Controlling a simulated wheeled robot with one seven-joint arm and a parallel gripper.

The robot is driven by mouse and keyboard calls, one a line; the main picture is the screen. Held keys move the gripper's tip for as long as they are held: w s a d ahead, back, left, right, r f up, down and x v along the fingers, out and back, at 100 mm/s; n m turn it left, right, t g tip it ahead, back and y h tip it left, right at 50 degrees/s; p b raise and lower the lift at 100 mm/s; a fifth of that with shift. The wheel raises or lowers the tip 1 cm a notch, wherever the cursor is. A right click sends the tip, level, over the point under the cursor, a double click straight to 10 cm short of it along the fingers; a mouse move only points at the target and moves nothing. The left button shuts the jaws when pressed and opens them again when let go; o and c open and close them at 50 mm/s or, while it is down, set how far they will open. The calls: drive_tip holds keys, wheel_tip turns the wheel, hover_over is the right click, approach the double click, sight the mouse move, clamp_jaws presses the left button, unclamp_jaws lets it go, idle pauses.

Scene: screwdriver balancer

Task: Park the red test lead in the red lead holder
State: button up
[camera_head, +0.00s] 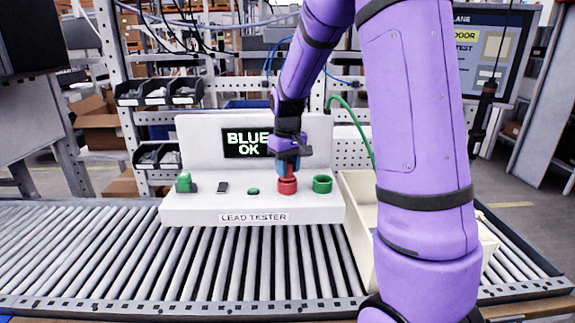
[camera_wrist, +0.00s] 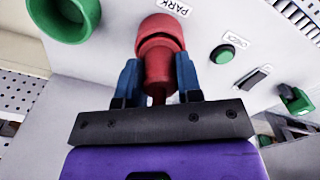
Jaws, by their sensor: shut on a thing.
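The white lead tester (camera_head: 190,207) stands on the roller conveyor, and its screen reads "BLUE OK". Its red lead holder (camera_head: 287,187) is near the right end of the top, left of a green holder (camera_head: 322,184). My gripper (camera_head: 287,163) points down over the red holder. In the wrist view its two blue fingers (camera_wrist: 158,78) are shut on the red test lead (camera_wrist: 158,70). The lead is in line with the red holder (camera_wrist: 163,28), its end at the holder's mouth. How deep it sits inside is hidden.
A green button (camera_head: 253,191), a dark slot (camera_head: 223,188) and a green terminal (camera_head: 184,182) sit left on the tester. A cream bin (camera_head: 358,215) stands to the right, partly behind my arm. A green cable (camera_head: 357,127) hangs behind it. The rollers in front are clear.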

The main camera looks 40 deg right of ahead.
drive_tip(key=shift+f, duration=0.15)
drive_tip(key=o, duration=1.1)
wheel_tip(320, 180, up, 11)
drive_tip(key=shift+f, duration=0.1)
drive_tip(key=shift+a, duration=0.1)
idle(0.3)
drive_tip(key=s+a+r+t, duration=0.1)
drive_tip(key=s+a, duration=0.3)
drive_tip(key=s, duration=0.4)
drive_tip(key=s+a+r+t, duration=0.2)
drive_tip(key=s+a, duration=0.2)
drive_tip(key=s, duration=0.5)
drive_tip(key=s+a+r+t, duration=0.1)
drive_tip(key=s+a+t, duration=0.1)
drive_tip(key=s+a, duration=0.3)
drive_tip(key=s, duration=0.4)
drive_tip(key=shift+s+r, duration=0.15)
drive_tip(key=shift+r, duration=0.1)
